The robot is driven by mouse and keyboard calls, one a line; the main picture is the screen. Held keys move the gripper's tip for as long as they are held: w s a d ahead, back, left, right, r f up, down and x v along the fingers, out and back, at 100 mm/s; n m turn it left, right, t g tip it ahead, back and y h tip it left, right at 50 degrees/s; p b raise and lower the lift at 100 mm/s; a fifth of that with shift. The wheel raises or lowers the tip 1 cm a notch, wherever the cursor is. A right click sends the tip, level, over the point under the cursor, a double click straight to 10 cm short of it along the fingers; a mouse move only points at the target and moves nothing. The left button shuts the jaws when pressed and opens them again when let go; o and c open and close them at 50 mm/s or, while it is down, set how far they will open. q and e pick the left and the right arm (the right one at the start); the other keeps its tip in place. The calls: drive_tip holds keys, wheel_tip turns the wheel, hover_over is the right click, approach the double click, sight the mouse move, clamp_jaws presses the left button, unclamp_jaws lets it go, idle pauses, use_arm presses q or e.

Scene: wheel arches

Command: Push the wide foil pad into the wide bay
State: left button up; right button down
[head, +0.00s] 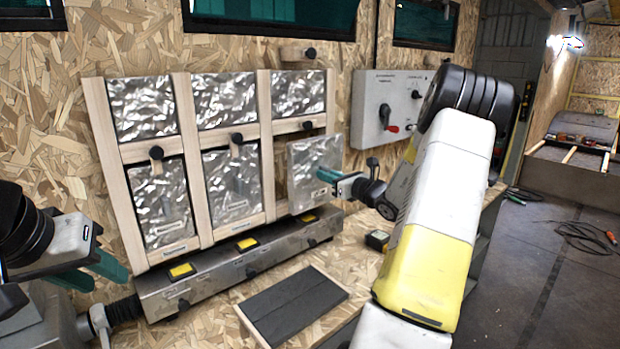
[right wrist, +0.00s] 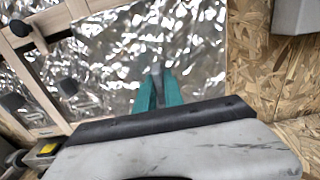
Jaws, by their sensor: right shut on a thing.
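The foil pad (head: 306,165), a shiny crinkled silver panel, stands upright in front of the lower right bay (head: 277,165) of a pale wooden frame. Dark space shows beside its left edge, so it looks apart from the bay's back. My right gripper (head: 326,175) is shut on the pad's near face, at a grip mostly hidden by the teal fingers. In the right wrist view the fingers (right wrist: 158,88) meet near the middle of the foil (right wrist: 140,50). My left gripper (head: 93,272) is open and empty at the lower left, apart from the frame.
Other bays hold foil panels (head: 160,203), with black knobs (head: 156,153) on the frame. A metal ledge (head: 215,275) with yellow buttons runs below. A dark mat (head: 292,305) lies on the bench. A grey control box (head: 385,108) hangs to the right.

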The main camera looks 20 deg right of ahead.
drive_tip(key=x, duration=0.9)
idle(0.4)
drive_tip(key=shift+w+a, duration=0.15)
drive_tip(key=shift+w, duration=0.15)
idle(0.6)
drive_tip(key=c, duration=1.4)
unclamp_jaws()
drive_tip(key=shift+o, duration=0.2)
drive_tip(key=v, duration=1.5)
drive_tip(key=shift+s, duration=0.3)
